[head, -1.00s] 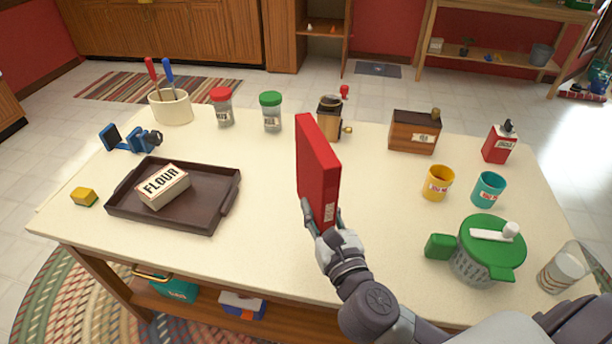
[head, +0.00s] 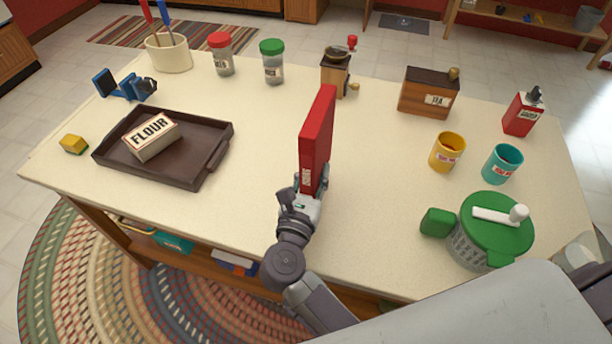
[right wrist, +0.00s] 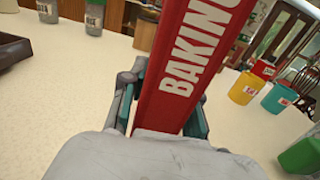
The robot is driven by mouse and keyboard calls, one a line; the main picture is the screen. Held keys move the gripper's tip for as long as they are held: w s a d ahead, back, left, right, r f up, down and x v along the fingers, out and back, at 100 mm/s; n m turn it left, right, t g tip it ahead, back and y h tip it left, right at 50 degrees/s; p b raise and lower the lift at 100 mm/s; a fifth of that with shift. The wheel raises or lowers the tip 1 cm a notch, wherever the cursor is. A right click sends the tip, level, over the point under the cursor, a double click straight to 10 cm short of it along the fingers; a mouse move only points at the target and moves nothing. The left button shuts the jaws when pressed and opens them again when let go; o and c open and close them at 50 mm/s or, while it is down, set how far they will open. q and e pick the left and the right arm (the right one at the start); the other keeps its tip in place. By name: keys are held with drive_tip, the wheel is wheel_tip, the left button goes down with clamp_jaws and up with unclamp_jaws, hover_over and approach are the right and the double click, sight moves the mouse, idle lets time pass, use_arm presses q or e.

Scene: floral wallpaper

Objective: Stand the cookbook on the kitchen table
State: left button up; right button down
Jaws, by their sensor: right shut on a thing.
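The cookbook (head: 317,140) is a thick red book, held upright over the middle of the kitchen table (head: 245,215). My right gripper (head: 311,190) is shut on its lower near end. In the right wrist view, the fingers (right wrist: 165,108) sit on both sides of the red spine (right wrist: 190,70), which reads "BAKING" in white and leans a little to the right in the picture. The fingers and wrist hide the book's bottom edge, so I cannot tell whether it touches the table. My left gripper is out of view.
A dark tray (head: 205,170) with a flour box (head: 151,137) is to the left. A grinder (head: 336,70) and wooden box (head: 428,93) stand behind. A yellow cup (head: 447,152), teal cup (head: 502,163) and green-lidded strainer (head: 490,235) are to the right. The tabletop around the book is clear.

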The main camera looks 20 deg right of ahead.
drive_tip(key=w+f, duration=0.1)
drive_tip(key=w+a, duration=0.1)
drive_tip(key=shift+w+f, duration=0.35)
drive_tip(key=shift+w, duration=0.05)
wheel_tip(320, 180, down, 3)
drive_tip(key=shift+f, duration=0.5)
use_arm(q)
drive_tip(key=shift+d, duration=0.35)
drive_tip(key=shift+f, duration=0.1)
use_arm(e)
drive_tip(key=c, duration=0.8)
unclamp_jaws()
drive_tip(key=shift+c, duration=0.2)
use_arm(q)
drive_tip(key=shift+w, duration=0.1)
